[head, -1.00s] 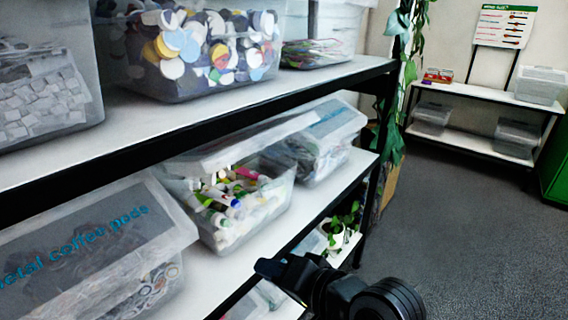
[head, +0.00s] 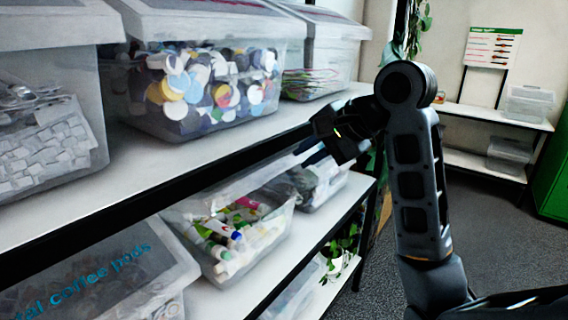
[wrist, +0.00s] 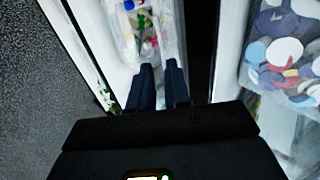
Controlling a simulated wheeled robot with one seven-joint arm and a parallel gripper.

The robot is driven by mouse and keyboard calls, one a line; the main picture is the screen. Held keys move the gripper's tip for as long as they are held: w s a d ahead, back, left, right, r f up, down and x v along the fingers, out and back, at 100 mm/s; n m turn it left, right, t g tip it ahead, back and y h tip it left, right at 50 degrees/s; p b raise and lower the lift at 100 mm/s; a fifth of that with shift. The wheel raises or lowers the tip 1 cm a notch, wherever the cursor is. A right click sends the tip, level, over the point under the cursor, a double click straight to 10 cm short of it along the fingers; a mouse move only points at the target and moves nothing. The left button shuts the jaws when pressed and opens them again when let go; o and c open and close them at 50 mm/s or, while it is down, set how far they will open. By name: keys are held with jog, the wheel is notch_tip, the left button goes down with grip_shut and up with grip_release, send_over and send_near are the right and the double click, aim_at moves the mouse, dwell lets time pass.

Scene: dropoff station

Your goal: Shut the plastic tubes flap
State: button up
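The clear bin of plastic tubes (head: 222,262) stands on the lower shelf, with colourful tubes and bottles visible inside. Its translucent flap (head: 212,193) is raised, leaving a gap at the front; the upper shelf edge hides part of it. In the wrist view the tubes (wrist: 146,38) show beyond my fingertips. My gripper (head: 303,158) is in front of the shelving, right of the tubes bin and near the upper shelf edge's height. In the wrist view my gripper (wrist: 160,68) has its two dark fingers slightly apart, with nothing visible between them. I see no contact with the flap.
The metal coffee pods bin (head: 100,275) is left of the tubes bin. A bin of colourful caps (head: 210,85) stands on the upper shelf (head: 130,150), whose dark edge runs beside my gripper. A plant (head: 340,250) is below. The floor at right is open.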

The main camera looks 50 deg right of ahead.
aim_at(282, 170)
jog(key=x, duration=0.7)
jog(key=shift+w+d+f, duration=0.1)
jog(key=shift+w+d, duration=0.15)
jog(key=shift+w, duration=0.05)
jog(key=shift+c, duration=0.3)
grip_shut()
dwell(1.0)
